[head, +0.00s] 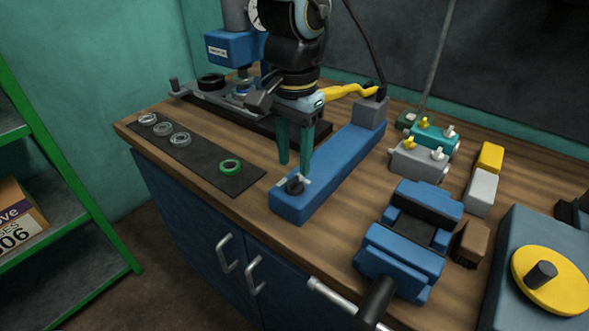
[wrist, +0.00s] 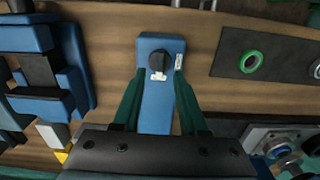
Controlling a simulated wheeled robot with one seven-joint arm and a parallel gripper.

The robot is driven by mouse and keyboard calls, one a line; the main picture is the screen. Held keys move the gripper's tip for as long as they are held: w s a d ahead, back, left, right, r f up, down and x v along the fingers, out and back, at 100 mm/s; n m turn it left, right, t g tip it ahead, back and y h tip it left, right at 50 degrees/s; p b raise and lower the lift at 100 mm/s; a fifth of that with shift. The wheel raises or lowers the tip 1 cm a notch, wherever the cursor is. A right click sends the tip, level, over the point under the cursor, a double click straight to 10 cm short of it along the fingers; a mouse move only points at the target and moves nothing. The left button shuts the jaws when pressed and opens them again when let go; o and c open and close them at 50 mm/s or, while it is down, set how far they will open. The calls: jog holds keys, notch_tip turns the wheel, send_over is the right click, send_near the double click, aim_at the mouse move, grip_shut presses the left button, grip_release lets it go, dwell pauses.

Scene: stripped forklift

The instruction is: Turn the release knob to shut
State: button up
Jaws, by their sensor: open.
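The release knob (head: 295,186) is a small black knob on the near end of a long blue pump body (head: 339,158). In the wrist view the knob (wrist: 160,60) sits near the far end of the blue body, with small white labels beside it. My gripper (head: 293,168) has two green fingers and is open above the near end of the blue body. In the wrist view the fingers of my gripper (wrist: 158,85) stand either side of the blue body, with the knob just beyond their tips. I cannot tell whether a finger touches it.
A dark mat (head: 200,158) with several rings, one of them green (head: 231,167), lies to the left. A blue vise (head: 405,240) stands to the right. A yellow lever (head: 345,91) rises behind my gripper. Grey and teal valve blocks (head: 419,162) stand behind the vise.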

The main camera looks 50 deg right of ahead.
aim_at(294, 178)
notch_tip(294, 178, up, 7)
jog(key=shift+r+b, duration=0.15)
jog(key=shift+b, duration=0.3)
dwell(0.3)
